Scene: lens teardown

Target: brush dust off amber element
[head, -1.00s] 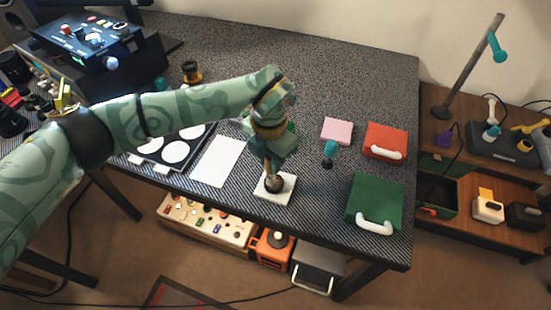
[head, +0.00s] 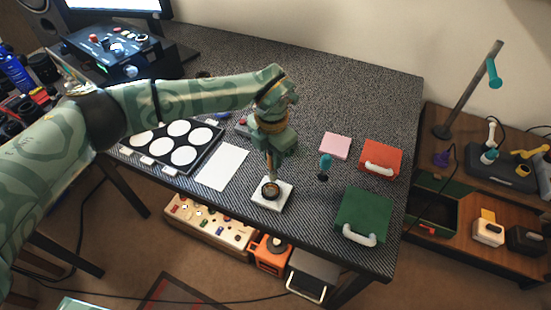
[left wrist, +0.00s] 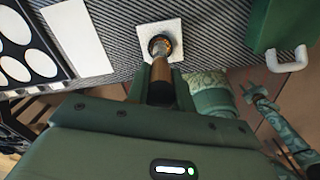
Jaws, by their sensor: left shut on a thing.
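My left gripper (head: 272,152) is shut on a brush (head: 271,171), which points down with its wooden handle between the fingers. The brush (left wrist: 161,70) also shows in the left wrist view, with its tip at or just above the element. The amber element (head: 271,190) is a small round piece with a dark rim on a white square pad (head: 284,201) near the table's front edge. The brush partly hides it, and I cannot tell whether the bristles touch it. In the left wrist view my right gripper (left wrist: 272,88) appears small at the right, its jaws unclear.
A black tray with white discs (head: 209,150) and a white sheet (head: 221,167) lie left of the pad. A teal-handled tool (head: 325,163), pink block (head: 335,145), red case (head: 380,158) and green case (head: 363,214) stand to the right. The table behind is mostly clear.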

